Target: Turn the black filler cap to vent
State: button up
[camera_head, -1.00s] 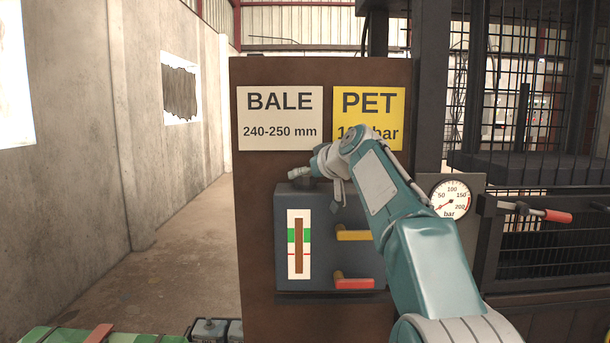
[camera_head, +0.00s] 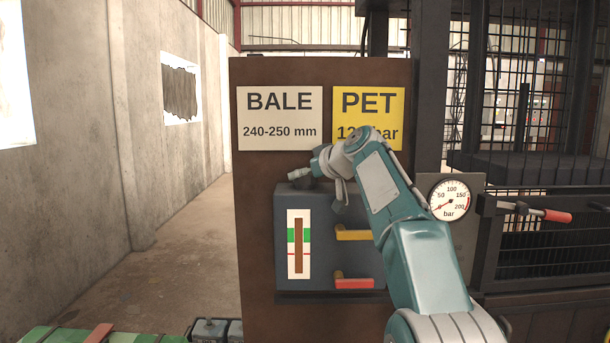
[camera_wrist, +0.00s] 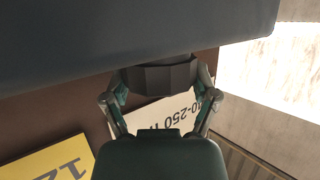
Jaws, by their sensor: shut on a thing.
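The black filler cap (camera_wrist: 158,77) is a dark faceted knob on the grey-blue tank (camera_wrist: 110,35) in the wrist view. My gripper (camera_wrist: 157,84) has a finger on each side of the cap and is shut on it. In the head view the tank (camera_head: 283,243) is fixed to a brown panel, and my gripper is at its top. My wrist mostly hides the cap there. The tank's front has a sight gauge (camera_head: 299,245) with green and red marks, a yellow handle (camera_head: 353,235) and a red handle (camera_head: 353,283).
A BALE sign (camera_head: 280,117) and a yellow PET sign (camera_head: 369,105), partly covered by my arm, hang above the tank. A pressure gauge (camera_head: 450,199) and a red-gripped lever (camera_head: 545,214) are on the right. Open floor lies left of the panel (camera_head: 257,280).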

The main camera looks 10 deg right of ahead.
jog(key=shift+f+n+g+y, duration=0.1)
jog(key=shift+n+g+y, duration=0.2)
jog(key=shift+n+y, duration=0.3)
jog(key=o, duration=1)
jog(key=shift+w, duration=0.1)
jog(key=shift+s+d+r, duration=0.2)
jog(key=shift+s+r, duration=0.05)
jog(key=shift+s, duration=0.1)
jog(key=v, duration=1.1)
